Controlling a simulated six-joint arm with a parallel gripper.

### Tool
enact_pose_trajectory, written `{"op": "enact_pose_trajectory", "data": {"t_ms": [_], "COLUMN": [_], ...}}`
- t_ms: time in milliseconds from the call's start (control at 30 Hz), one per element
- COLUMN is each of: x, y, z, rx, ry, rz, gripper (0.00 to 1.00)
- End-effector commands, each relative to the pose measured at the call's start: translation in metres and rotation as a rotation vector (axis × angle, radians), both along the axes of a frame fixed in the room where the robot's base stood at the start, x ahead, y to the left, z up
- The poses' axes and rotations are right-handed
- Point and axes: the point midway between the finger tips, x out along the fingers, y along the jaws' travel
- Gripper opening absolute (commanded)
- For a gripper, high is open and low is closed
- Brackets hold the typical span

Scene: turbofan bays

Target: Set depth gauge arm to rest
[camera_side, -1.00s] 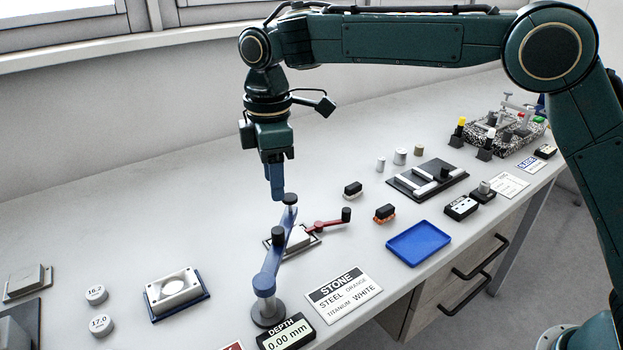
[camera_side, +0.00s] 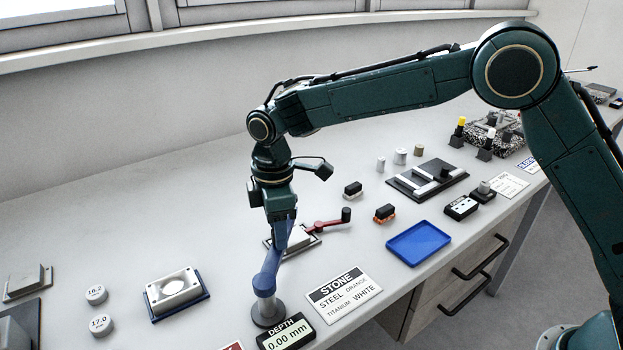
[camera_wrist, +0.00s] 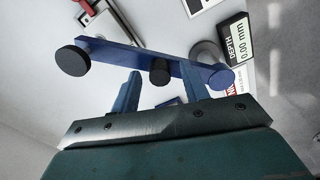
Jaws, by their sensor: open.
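The depth gauge has a blue arm (camera_side: 267,272) on a round grey post base (camera_side: 268,314), beside a readout (camera_side: 286,332) showing 0.00 mm. In the wrist view the blue arm (camera_wrist: 122,54) runs across the picture, with one black knob (camera_wrist: 72,60) at its far left end and another black knob (camera_wrist: 160,71) midway along. My gripper (camera_side: 281,240) is low over the arm in the side view and hides its outer part. In the wrist view my open gripper (camera_wrist: 161,74) has a finger on each side of the middle knob. Contact cannot be told.
A red lever (camera_side: 325,226) with a black knob lies just right of my gripper, by a white block on a plate. A STONE label (camera_side: 343,292) and a blue tray (camera_side: 418,243) are farther right. A blue-edged fixture (camera_side: 177,294) stands left, with bare bench between.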

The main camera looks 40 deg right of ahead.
Motion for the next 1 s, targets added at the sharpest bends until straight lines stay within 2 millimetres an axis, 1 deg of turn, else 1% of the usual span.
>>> {"op": "enact_pose_trajectory", "data": {"t_ms": [167,200,267,400,433,767,1000], "x": [0.0,0.0,0.0,0.0,0.0,0.0013,0.0068], "y": [0.0,0.0,0.0,0.0,0.0,0.0014,0.0077], "z": [-0.0002,-0.0002,-0.0001,0.0,0.0,0.0002,-0.0002], "rx": [0.0,0.0,0.0,0.0,0.0,0.0,0.001], "ry": [0.0,0.0,0.0,0.0,0.0,0.0,0.0], "rz": [0.0,0.0,0.0,0.0,0.0,0.017,0.1], "gripper": [0.45,0.41,0.29,0.02,0.0,0.0,0.0]}}
